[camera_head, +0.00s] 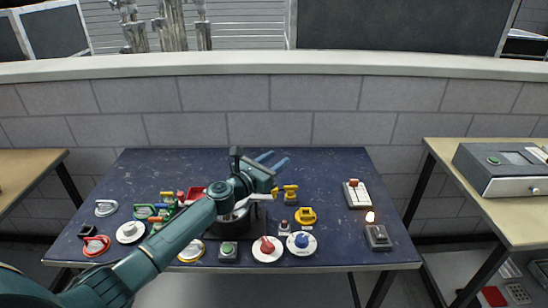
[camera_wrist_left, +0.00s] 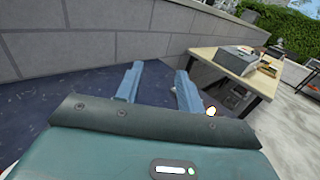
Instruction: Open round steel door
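My left gripper (camera_head: 272,160) is above the dark blue table, its two blue fingers apart and pointing to the back right in the head view. In the left wrist view the fingers (camera_wrist_left: 158,86) are spread with nothing between them. A dark rounded body with a pale handle-like bar (camera_head: 258,197) stands under and behind my left wrist. It may be the round steel door, but my arm hides most of it, so I cannot tell whether it is open. No door shows in the left wrist view. My right gripper is not in view.
The dark blue table (camera_head: 330,172) holds several buttons, switches and handles. A red knob (camera_head: 267,246) and a blue knob (camera_head: 302,241) are at the front; a lit switch box (camera_head: 378,236) is at the right. A grey brick wall (camera_head: 340,105) stands behind. The table's back right is clear.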

